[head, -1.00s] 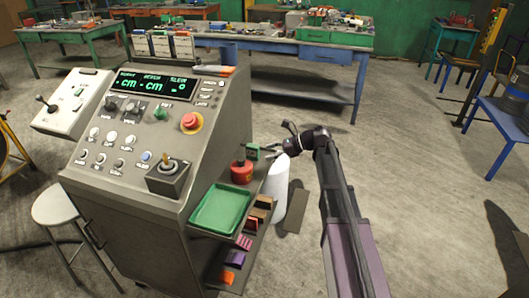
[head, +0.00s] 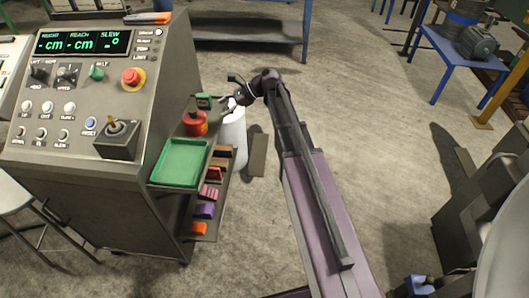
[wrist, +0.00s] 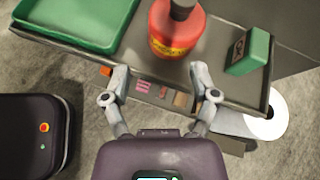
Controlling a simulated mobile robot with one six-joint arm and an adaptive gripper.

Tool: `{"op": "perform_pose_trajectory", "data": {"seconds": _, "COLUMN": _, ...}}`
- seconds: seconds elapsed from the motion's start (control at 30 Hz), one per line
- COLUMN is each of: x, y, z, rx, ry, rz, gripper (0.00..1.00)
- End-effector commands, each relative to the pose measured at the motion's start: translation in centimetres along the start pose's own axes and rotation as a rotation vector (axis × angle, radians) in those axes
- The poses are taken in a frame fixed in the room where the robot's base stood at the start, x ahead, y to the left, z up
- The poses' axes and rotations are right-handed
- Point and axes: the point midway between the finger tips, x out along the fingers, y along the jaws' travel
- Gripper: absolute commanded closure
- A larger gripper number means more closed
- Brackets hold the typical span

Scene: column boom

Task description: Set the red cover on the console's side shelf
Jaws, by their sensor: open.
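The console's side shelf (head: 160,187) juts from the console's right side, and its edge shows in the wrist view (wrist: 215,88). A red bottle-like container (head: 195,124) with a dark top stands on it; the wrist view shows its yellow label (wrist: 175,35). I cannot make out a separate red cover for certain. A small dark red piece (head: 214,174) sits lower down among coloured blocks. My gripper (head: 230,106) is at the shelf's far end. In the wrist view my gripper (wrist: 160,80) is open and empty, its fingers apart before the shelf edge and the container.
A green tray (head: 181,162) fills the shelf's near part, and a green box (wrist: 248,52) stands beside the container. A white cylinder (head: 233,130) stands on the floor by the shelf. Coloured blocks (head: 205,211) lie below.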

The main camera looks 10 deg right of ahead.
Motion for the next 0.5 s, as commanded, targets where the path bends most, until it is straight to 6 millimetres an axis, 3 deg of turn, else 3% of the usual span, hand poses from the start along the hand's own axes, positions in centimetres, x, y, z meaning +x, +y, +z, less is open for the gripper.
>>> {"op": "perform_pose_trajectory", "data": {"seconds": 0.03, "x": 0.2, "y": 1.6, "z": -0.4, "rx": -0.055, "ry": 0.04, "rz": 0.011, "gripper": 0.24}}
{"op": "perform_pose_trajectory", "data": {"seconds": 0.23, "x": 0.2, "y": 6.7, "z": -3.1, "rx": -0.349, "ry": 0.237, "rz": 0.099, "gripper": 0.24}}
{"op": "perform_pose_trajectory", "data": {"seconds": 0.5, "x": -1.3, "y": 13.7, "z": -6.9, "rx": -0.766, "ry": 0.481, "rz": 0.325, "gripper": 0.24}}
